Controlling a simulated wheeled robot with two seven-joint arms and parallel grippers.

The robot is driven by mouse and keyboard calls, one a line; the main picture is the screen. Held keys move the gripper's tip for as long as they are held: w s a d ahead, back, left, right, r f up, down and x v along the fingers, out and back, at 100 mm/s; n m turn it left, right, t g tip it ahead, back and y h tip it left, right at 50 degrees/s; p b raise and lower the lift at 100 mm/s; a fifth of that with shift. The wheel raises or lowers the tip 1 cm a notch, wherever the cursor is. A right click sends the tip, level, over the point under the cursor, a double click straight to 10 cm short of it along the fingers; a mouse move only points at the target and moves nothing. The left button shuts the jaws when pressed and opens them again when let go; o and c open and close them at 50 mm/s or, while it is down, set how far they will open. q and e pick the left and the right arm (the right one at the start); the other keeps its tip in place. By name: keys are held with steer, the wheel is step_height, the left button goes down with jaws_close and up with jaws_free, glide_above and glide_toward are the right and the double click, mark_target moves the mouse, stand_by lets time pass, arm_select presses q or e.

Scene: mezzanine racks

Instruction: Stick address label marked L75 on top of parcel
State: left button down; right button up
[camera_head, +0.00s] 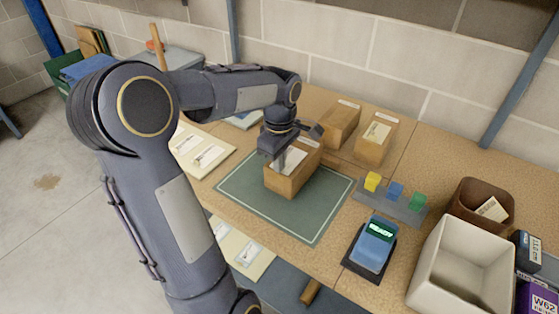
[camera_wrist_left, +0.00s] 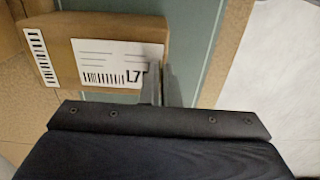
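The brown parcel (camera_head: 290,178) lies on the green mat (camera_head: 317,222) in the head view. It also shows in the wrist view (camera_wrist_left: 110,26), with a barcode strip (camera_wrist_left: 41,57) at its left end. The white address label (camera_head: 291,161) is at the parcel's top. In the wrist view the label (camera_wrist_left: 112,60) reads "L7", with its last character hidden by a finger. My left gripper (camera_head: 281,160) is over the parcel's left part. Its fingers (camera_wrist_left: 163,88) are close together at the label's right end. Whether the label lies fully flat cannot be told. My right gripper is out of view.
Two more boxes (camera_head: 340,124) (camera_head: 375,139) stand behind. To the right are a block rack (camera_head: 391,202), a device reading READY (camera_head: 373,245), a white bin (camera_head: 462,268) and a brown bin (camera_head: 482,206). Label sheets (camera_head: 203,151) (camera_head: 240,249) lie left and in front. A wooden roller (camera_head: 311,292) is at the front.

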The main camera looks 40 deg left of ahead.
arm_select(q)
steer(key=shift+f, duration=0.15)
stand_by(0.6)
steer(key=c, duration=1.3)
jaws_free()
step_height(320, 180, up, 7)
steer(key=p, duration=0.5)
steer(key=shift+p, duration=0.35)
